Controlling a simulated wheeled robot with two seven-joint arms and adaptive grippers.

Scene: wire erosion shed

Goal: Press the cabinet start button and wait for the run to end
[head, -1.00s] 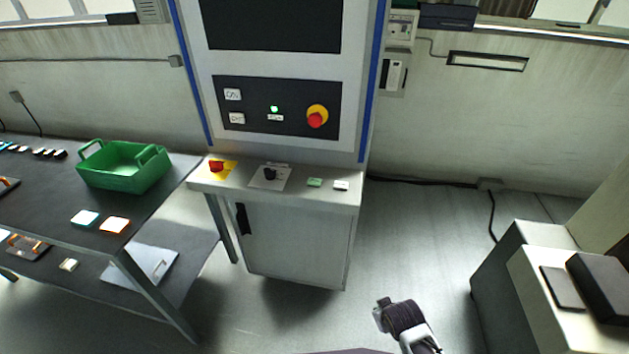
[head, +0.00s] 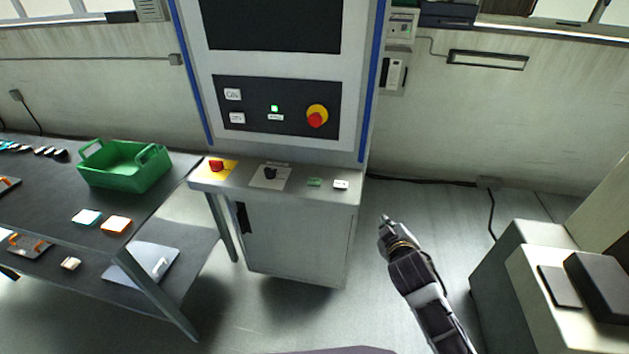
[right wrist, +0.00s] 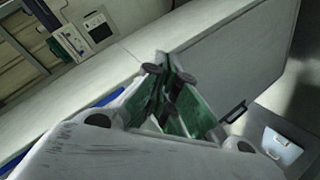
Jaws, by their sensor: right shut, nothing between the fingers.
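The control cabinet (head: 295,235) stands in the middle of the head view. Its ledge (head: 235,186) carries a green button (head: 314,182), a white button (head: 340,184), a black knob (head: 270,173) and a red button on a yellow plate (head: 216,165). Labels are too small to read. A small green light (head: 274,108) is lit on the upper panel. My right gripper (head: 386,221) is shut and empty, in front and to the right of the ledge, apart from the buttons. Its closed fingers also show in the right wrist view (right wrist: 162,88). My left gripper is out of view.
A dark workbench (head: 55,205) with a green crate (head: 120,180) stands on the left. A red and yellow emergency knob (head: 317,116) sits on the upper panel. A pale block (head: 520,265) stands at right.

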